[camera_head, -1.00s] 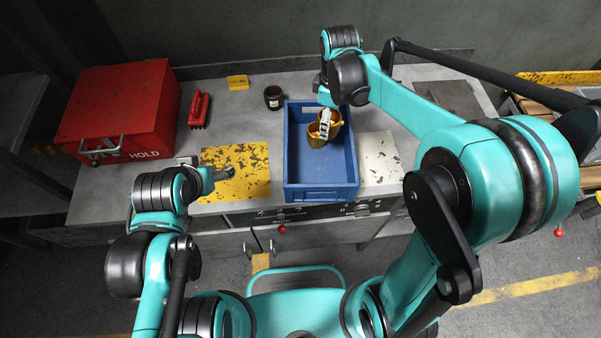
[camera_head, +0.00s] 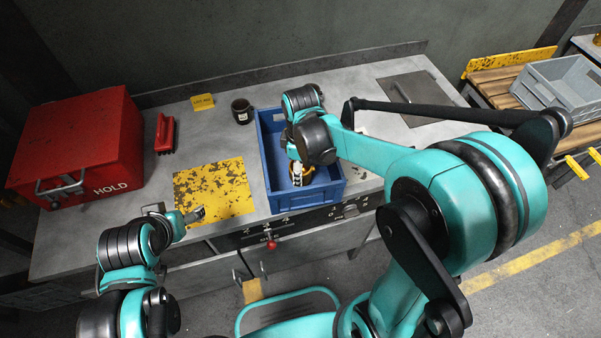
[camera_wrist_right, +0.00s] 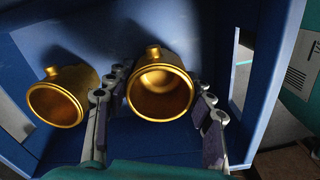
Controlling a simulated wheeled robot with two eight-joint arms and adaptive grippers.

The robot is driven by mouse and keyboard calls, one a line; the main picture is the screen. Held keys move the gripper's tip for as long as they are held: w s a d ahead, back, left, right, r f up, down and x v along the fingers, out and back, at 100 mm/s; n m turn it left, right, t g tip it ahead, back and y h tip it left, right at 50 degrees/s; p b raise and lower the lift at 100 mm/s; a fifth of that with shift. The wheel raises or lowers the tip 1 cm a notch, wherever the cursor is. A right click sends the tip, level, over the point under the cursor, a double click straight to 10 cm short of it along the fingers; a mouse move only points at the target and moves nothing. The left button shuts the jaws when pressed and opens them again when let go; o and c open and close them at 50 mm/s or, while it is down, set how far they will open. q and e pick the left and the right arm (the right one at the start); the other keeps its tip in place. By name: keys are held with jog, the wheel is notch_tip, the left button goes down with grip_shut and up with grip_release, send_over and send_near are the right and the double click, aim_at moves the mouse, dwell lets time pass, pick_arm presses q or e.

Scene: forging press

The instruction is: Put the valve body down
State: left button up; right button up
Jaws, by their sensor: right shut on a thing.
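My right gripper (camera_wrist_right: 158,88) is shut on a brass valve body (camera_wrist_right: 160,98), with one finger on each side of it. They are inside the blue crate (camera_wrist_right: 265,75), which also shows in the head view (camera_head: 305,199). I cannot tell whether the held valve body touches the crate floor. A second brass valve body (camera_wrist_right: 62,97) lies tilted just left of the gripper in the wrist view.
A red HOLD box (camera_head: 75,145) and a red-handled tool (camera_head: 164,134) are on the bench at left. A dark cup (camera_head: 241,112) stands behind the worn mat (camera_head: 212,189). A grey crate (camera_head: 562,92) sits on a wooden-topped stand at right.

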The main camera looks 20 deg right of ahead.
jog(key=shift+f, duration=0.35)
jog(key=shift+f, duration=0.15)
jog(key=o, duration=1.5)
jog(key=shift+o, duration=0.2)
